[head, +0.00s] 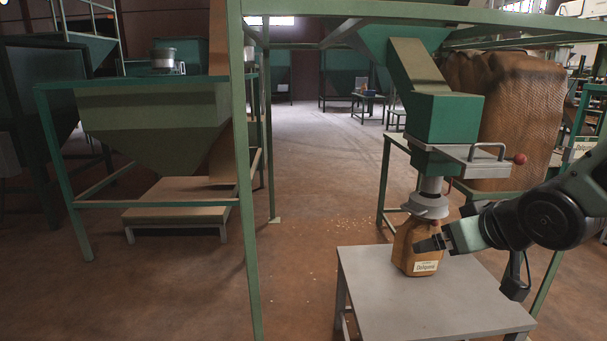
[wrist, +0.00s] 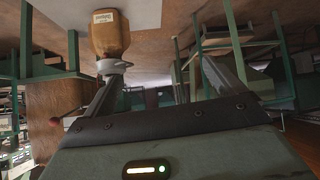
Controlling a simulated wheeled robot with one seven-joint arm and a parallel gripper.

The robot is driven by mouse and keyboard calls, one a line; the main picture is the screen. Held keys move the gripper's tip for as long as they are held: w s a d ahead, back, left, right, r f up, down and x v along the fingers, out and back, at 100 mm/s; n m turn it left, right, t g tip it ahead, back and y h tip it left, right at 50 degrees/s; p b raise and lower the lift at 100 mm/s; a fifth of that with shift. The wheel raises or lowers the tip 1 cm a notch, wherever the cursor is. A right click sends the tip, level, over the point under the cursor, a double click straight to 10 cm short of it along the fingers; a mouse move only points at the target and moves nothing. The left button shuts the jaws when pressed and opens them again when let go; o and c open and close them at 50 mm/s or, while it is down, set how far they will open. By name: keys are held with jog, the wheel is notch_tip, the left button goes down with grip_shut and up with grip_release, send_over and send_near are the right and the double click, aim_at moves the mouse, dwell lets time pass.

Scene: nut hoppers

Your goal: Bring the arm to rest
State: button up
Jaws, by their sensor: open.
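My gripper (head: 436,242) is open beside a brown jar with a white label (head: 404,243), at the right of the head view. The jar stands upright on a small grey table (head: 440,305), under the grey spout (head: 428,203) of a green hopper (head: 440,118). In the wrist view, which looks upside down, the fingers (wrist: 160,82) are spread with nothing between them. The jar (wrist: 110,38) shows there beyond the left finger. In the head view a finger overlaps the jar's right side; I cannot tell whether it touches.
A grey slide plate with a handle (head: 490,163) and red knob (head: 520,159) juts out above my arm. A green post (head: 242,170) stands left of the table. The floor (head: 310,200) between the hopper frames is largely open.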

jog(key=s+a+f+n+g, duration=0.2)
jog(key=s+a+g, duration=0.15)
jog(key=s, duration=0.35)
jog(key=s+a+f+n+g+h, duration=0.1)
jog(key=s+a+g, duration=0.1)
jog(key=s+a, duration=0.45)
jog(key=s+a+f+n+g, duration=0.2)
jog(key=s+a+g, duration=0.1)
jog(key=s, duration=0.6)
notch_tip(320, 180, up, 18)
jog(key=s+p, duration=0.1)
jog(key=p, duration=1.6)
jog(key=shift+g+p, duration=0.35)
jog(key=shift+g, duration=0.1)
jog(key=shift+d+f, duration=0.1)
jog(key=shift+f, duration=0.05)
